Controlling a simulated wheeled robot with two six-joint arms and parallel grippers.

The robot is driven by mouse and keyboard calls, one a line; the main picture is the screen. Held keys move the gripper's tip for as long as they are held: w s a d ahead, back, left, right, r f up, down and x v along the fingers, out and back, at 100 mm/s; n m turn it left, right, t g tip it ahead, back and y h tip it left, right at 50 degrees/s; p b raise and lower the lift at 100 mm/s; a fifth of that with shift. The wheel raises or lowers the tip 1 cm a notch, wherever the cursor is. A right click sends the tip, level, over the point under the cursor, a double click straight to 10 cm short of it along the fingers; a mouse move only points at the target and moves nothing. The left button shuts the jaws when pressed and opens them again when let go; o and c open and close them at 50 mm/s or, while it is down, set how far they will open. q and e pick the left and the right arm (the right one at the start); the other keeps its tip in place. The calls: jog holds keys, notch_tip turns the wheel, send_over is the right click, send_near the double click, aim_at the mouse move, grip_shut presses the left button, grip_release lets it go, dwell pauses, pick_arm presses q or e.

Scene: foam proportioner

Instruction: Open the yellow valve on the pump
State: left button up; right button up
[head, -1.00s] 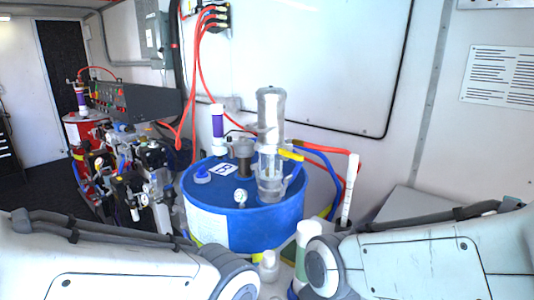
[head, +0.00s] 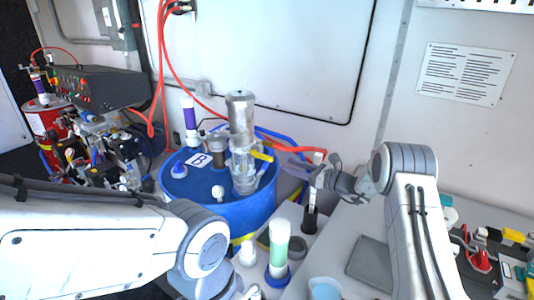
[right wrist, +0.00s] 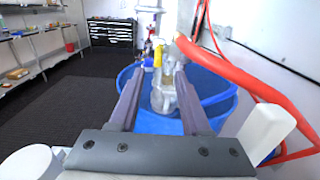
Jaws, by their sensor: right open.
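The silver pump (head: 242,140) stands upright on top of the blue drum (head: 236,209). The yellow valve handle (head: 261,155) sticks out from the pump's right side. My right gripper (head: 297,164) is open and empty, to the right of the valve, with its fingers pointing left toward it. In the right wrist view the yellow valve (right wrist: 157,54) shows between and beyond the two open fingers (right wrist: 158,90), apart from them. My left arm crosses the lower left of the head view; its gripper is not clearly visible.
A red hose (head: 303,149) passes close behind my right gripper, and it looms at the right in the wrist view. A white-topped pipe (head: 310,215) stands below the gripper. A green-and-white cylinder (head: 279,249) stands in front of the drum. Machinery (head: 113,145) is at left.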

aim_at(267, 156)
jog(key=p+x, duration=0.3)
jog(key=x, duration=0.5)
jog(key=shift+w+a+r+p, duration=0.1)
jog(key=shift+a+p, duration=0.25)
jog(key=shift+p, duration=0.05)
jog(key=shift+w+a, duration=0.3)
jog(key=shift+a, duration=0.15)
grip_shut()
jog(key=shift+f, duration=0.2)
dwell(0.3)
